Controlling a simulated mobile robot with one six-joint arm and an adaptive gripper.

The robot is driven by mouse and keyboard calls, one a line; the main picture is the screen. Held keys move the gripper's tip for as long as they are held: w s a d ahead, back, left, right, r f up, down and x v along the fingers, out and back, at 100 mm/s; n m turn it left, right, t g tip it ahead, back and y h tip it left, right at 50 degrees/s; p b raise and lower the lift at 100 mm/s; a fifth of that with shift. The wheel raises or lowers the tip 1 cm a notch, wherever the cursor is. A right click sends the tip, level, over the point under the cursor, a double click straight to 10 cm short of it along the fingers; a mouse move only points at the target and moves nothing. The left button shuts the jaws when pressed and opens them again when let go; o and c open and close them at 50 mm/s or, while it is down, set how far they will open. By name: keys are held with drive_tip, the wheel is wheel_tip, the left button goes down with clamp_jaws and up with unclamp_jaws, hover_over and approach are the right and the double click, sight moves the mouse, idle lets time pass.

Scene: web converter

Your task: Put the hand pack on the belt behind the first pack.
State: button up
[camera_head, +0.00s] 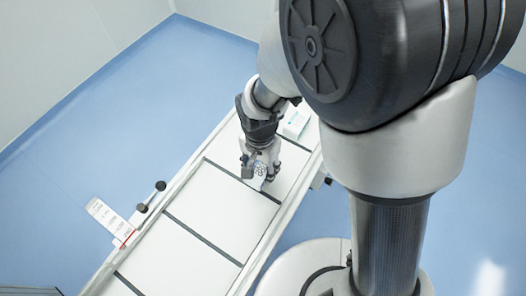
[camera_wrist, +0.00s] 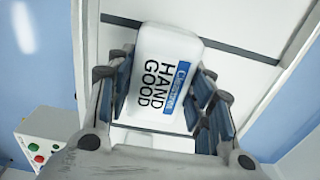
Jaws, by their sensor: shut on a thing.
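The hand pack (camera_wrist: 165,75) is white with a blue stripe and dark "HAND GOOD" lettering. It sits between the blue-padded fingers of my gripper (camera_wrist: 165,92) in the wrist view. In the head view my gripper (camera_head: 259,174) points down over the belt (camera_head: 215,208), shut on the hand pack (camera_head: 259,171), which is partly hidden by the fingers. Whether the pack touches the belt cannot be told. Another pack (camera_head: 295,124), white and teal, is on the belt farther up, behind my gripper in the picture; I take it as the first pack.
Dark crossbars (camera_head: 202,237) divide the white belt into sections; those nearer the camera are empty. A side rail carries dark knobs (camera_head: 142,208). A printed white panel (camera_head: 108,219) stands left of the belt. A button box (camera_wrist: 45,142) shows at lower left in the wrist view.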

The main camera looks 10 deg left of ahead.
sight(261, 174)
drive_tip(key=shift+f+b, duration=0.65)
drive_tip(key=shift+f, duration=1.45)
drive_tip(key=shift+f, duration=0.1)
drive_tip(key=o, duration=1.1)
drive_tip(key=shift+o, duration=0.2)
